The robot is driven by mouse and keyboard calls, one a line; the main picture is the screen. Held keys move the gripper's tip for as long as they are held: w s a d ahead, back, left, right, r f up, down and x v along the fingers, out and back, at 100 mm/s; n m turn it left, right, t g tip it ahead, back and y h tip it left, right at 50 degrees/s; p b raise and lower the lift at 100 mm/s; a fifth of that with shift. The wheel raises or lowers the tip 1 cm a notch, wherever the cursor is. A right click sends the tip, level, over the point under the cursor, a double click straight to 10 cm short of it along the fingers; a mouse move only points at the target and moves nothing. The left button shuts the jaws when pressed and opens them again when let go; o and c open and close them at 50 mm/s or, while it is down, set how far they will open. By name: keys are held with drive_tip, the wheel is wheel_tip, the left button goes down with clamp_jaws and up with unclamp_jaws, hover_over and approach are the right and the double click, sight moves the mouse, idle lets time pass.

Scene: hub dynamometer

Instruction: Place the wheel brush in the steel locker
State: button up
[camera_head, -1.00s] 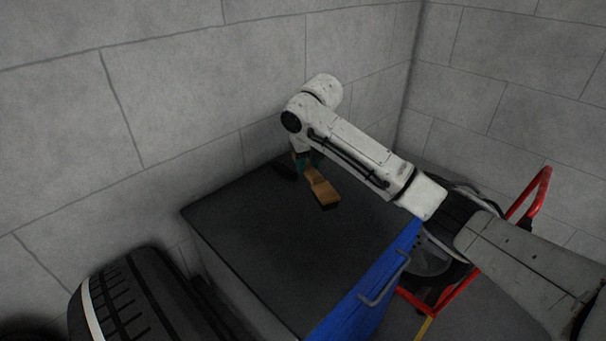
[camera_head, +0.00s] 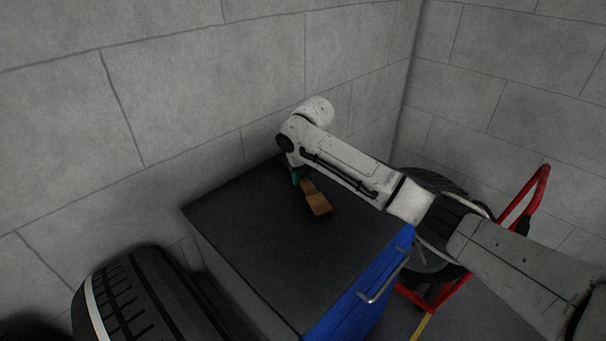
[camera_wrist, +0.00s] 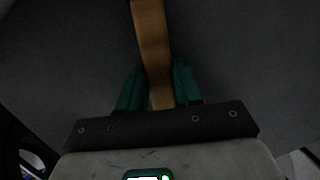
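The wheel brush (camera_head: 316,201) has a tan wooden body and shows over the back part of a dark cabinet top. My gripper (camera_head: 296,177) is at the brush's handle end, with a little teal showing below my wrist. In the wrist view the teal fingers of my gripper (camera_wrist: 159,88) lie on both sides of the wooden brush handle (camera_wrist: 152,38), close against it. The brush's far end is out of that view. The dark-topped cabinet (camera_head: 255,243) has a blue front with a metal handle (camera_head: 384,277). I cannot tell whether it is the steel locker; no other locker shows.
A tyre (camera_head: 140,300) stands left of the cabinet. A red-framed trolley (camera_head: 530,200) with a wheel (camera_head: 432,180) is to the right, partly behind my arm. Block walls (camera_head: 180,80) close off the back and right. Most of the cabinet top is bare.

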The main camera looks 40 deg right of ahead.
sight(308, 184)
drive_tip(key=o, duration=0.4)
drive_tip(key=v, duration=1.2)
drive_tip(key=shift+r, duration=0.2)
